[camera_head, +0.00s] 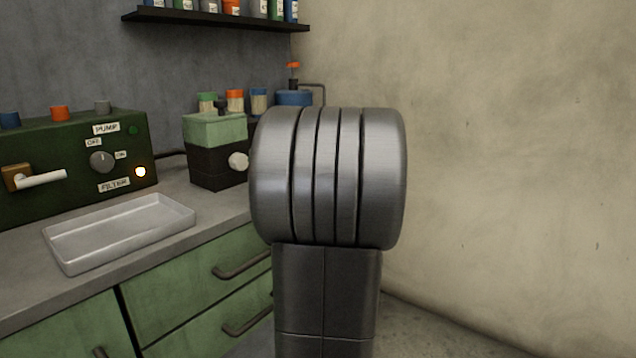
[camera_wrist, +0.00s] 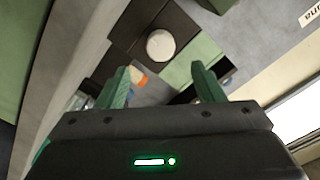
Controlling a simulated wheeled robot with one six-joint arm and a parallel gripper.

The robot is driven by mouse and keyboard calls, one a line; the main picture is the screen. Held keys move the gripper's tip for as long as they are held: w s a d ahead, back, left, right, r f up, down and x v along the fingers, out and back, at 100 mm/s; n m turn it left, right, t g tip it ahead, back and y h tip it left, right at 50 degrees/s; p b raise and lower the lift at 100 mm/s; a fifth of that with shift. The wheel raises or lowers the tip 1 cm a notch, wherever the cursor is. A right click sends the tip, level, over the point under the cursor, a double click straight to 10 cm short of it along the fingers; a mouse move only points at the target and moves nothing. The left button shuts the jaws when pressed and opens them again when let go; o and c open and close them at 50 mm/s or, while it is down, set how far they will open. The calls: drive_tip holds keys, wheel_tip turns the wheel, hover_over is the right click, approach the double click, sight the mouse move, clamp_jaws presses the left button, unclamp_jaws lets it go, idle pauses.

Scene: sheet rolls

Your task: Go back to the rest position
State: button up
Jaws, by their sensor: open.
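My gripper (camera_wrist: 160,90) shows in the wrist view with its two green fingers spread apart. It is open, and nothing is clearly held between the fingers. Beyond it are the dark and green box (camera_wrist: 196,62) and its round white knob (camera_wrist: 160,45). An orange and white thing, blurred, shows by the left finger. In the head view my own grey arm link fills the middle and hides what is behind it; my gripper is not visible there.
The grey counter (camera_head: 215,205) carries an empty metal tray (camera_head: 120,232), a green pump panel (camera_head: 75,160) with a lit lamp, and the green-topped box (camera_head: 215,145). Green drawers (camera_head: 200,285) with handles are below. A shelf (camera_head: 215,20) of bottles hangs above. A bare wall (camera_head: 500,150) is at right.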

sight(243, 163)
drive_tip(key=b+x, duration=0.1)
drive_tip(key=x, duration=0.8)
drive_tip(key=shift+w+a, duration=0.25)
drive_tip(key=shift+a, duration=0.1)
drive_tip(key=shift+d+m, duration=0.1)
drive_tip(key=shift+m, duration=0.8)
drive_tip(key=m, duration=0.4)
drive_tip(key=m+p, duration=0.1)
drive_tip(key=m, duration=0.1)
drive_tip(key=m+p, duration=0.1)
drive_tip(key=p, duration=0.1)
drive_tip(key=shift+r+m, duration=0.25)
drive_tip(key=shift+m, duration=0.15)
drive_tip(key=m+p, duration=0.6)
drive_tip(key=p, duration=0.2)
drive_tip(key=m+p, duration=0.3)
drive_tip(key=p, duration=0.3)
drive_tip(key=shift+f, duration=0.1)
drive_tip(key=shift+f+m+p, duration=0.1)
drive_tip(key=shift+m+p, duration=0.35)
drive_tip(key=shift+m, duration=0.05)
drive_tip(key=shift+s, duration=0.1)
